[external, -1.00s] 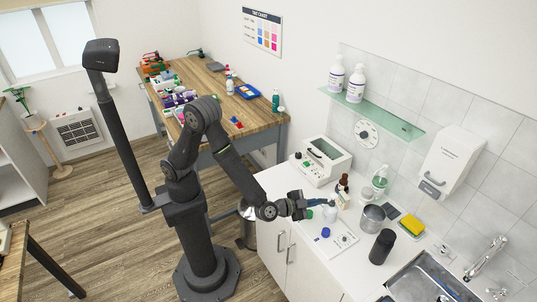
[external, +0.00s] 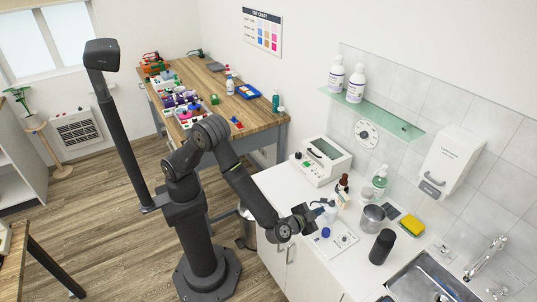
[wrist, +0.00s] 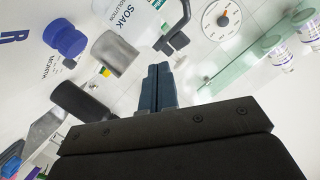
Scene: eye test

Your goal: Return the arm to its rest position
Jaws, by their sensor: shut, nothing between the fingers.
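My gripper (external: 320,210) is above the white counter (external: 268,180) in the external view, near a small pale bottle (external: 331,211). In the wrist view its dark blue fingers (wrist: 158,88) are together, with nothing between them. My arm is bent at the elbow and reaches forward and down to the right from its column. Whether the gripper touches the pale bottle cannot be told.
A metal cup (external: 373,217), a black cylinder (external: 382,246), a blue cap (external: 326,232) and a yellow sponge (external: 411,225) are on the counter near my gripper. A white device (external: 321,161) stands behind. A glass shelf (external: 385,117) with white bottles hangs above.

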